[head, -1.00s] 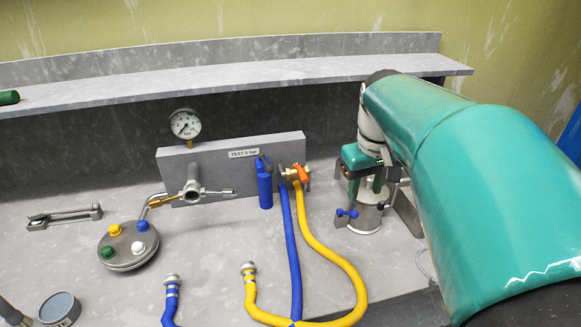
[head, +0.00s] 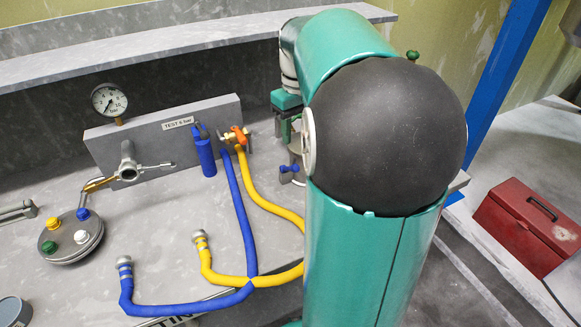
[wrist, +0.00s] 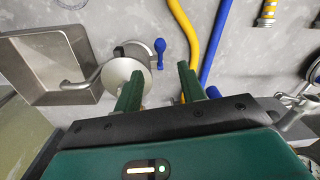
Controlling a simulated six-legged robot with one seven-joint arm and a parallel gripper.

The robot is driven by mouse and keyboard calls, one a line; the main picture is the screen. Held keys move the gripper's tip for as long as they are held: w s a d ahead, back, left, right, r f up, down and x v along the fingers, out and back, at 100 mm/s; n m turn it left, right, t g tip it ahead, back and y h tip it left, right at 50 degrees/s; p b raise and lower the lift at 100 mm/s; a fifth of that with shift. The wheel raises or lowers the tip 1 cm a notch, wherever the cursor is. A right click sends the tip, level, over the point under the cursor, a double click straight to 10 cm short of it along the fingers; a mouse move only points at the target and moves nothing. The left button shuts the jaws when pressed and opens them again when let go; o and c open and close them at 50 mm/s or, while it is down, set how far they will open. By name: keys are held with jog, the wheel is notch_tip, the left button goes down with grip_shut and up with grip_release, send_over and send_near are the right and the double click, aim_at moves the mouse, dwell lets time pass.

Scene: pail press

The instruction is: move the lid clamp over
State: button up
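My gripper (wrist: 157,82) is open in the wrist view, its two green fingers apart with nothing clearly held between them. In the head view my gripper (head: 287,122) hangs at the metal pot (head: 296,146), mostly hidden by my arm. The pot (wrist: 122,76) shows just beyond the left finger in the wrist view, with a round pale top. A blue-handled fitting (wrist: 160,52) at its rim, perhaps the lid clamp, lies beyond the fingers, apart from them. The blue handle (head: 288,172) also shows in the head view.
Blue (head: 240,205) and yellow (head: 270,203) hoses cross the bench left of my arm. A gauge (head: 109,98), a test panel (head: 165,145) and a round plate with coloured knobs (head: 70,246) stand farther left. A sink (wrist: 50,68) lies beside the pot. A red toolbox (head: 525,225) is right.

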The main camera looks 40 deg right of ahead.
aim_at(295, 165)
jog(key=f, duration=1.2)
jog(key=shift+a+f, duration=0.1)
jog(key=shift+a, duration=0.1)
jog(key=shift+s, duration=0.1)
grip_shut()
